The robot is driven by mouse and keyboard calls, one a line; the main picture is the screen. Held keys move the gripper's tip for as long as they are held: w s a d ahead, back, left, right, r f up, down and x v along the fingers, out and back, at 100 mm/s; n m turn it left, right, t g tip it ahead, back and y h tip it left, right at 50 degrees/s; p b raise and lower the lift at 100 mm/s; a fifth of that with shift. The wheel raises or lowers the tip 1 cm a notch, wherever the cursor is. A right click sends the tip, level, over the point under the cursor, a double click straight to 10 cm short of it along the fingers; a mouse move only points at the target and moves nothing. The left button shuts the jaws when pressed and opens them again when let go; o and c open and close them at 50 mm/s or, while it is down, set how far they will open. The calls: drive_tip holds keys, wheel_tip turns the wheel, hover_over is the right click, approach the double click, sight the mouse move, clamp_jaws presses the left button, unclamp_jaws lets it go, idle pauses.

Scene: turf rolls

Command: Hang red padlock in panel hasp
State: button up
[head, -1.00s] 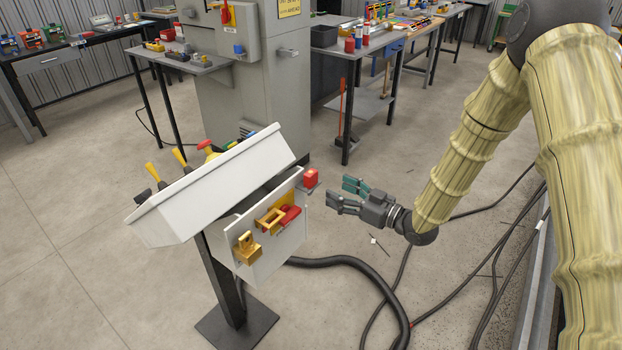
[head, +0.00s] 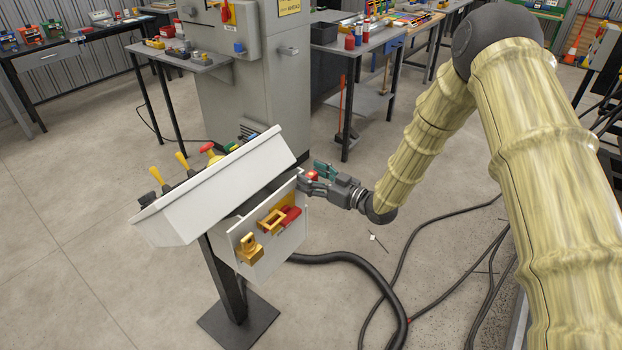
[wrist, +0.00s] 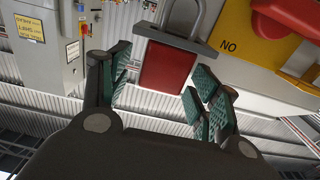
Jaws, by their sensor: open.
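The red padlock (head: 312,175) is at the right side of the white panel (head: 270,262). In the wrist view its red body (wrist: 165,68) shows between my finger pads, with a grey shackle beyond a dark grey bar. My gripper (head: 311,179) is open around the padlock; I cannot tell whether the pads touch it. A yellow hasp (head: 271,220) with a red handle (head: 290,217) is on the panel front. A yellow padlock-like piece (head: 249,249) is at the panel's lower left. The wrist view shows a yellow plate (wrist: 262,62) marked "NO" beside the red handle.
A sloped white console (head: 215,190) with levers and a red knob is above the panel, on a dark post (head: 227,280). A grey cabinet (head: 262,90) and workbenches stand behind. Black cables (head: 365,270) lie on the floor.

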drive_tip(key=shift+w+a, duration=0.2)
drive_tip(key=c, duration=1.2)
drive_tip(key=shift+o, duration=0.2)
